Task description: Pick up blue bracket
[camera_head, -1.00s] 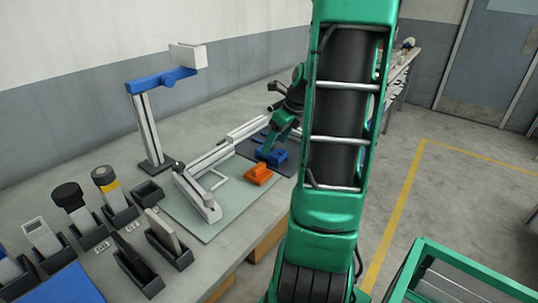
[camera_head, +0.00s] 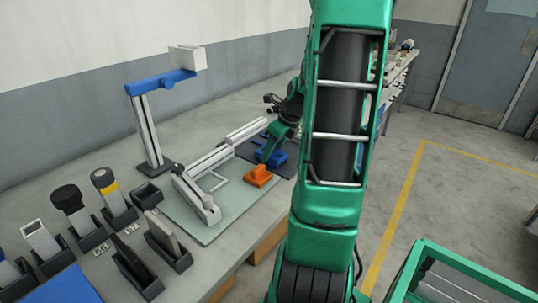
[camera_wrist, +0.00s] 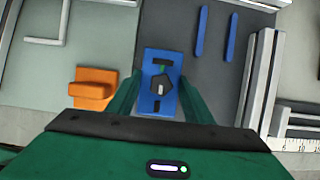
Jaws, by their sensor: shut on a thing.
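The blue bracket (camera_wrist: 150,103) is a blue block with a dark knob and slots on top, over the dark mat (camera_wrist: 190,35) in the wrist view. My gripper (camera_wrist: 160,98) has its two green fingers on either side of it, shut on it. In the head view the blue bracket (camera_head: 278,157) shows beside my gripper (camera_head: 265,156), partly hidden by it. I cannot tell whether the bracket is clear of the mat.
An orange bracket (camera_wrist: 94,88) stands just left of the blue one, close to my left finger. Two thin blue strips (camera_wrist: 202,33) lie on the mat. Aluminium rails (camera_wrist: 262,80) lie to the right. A post with a blue arm (camera_head: 160,82) stands on the bench.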

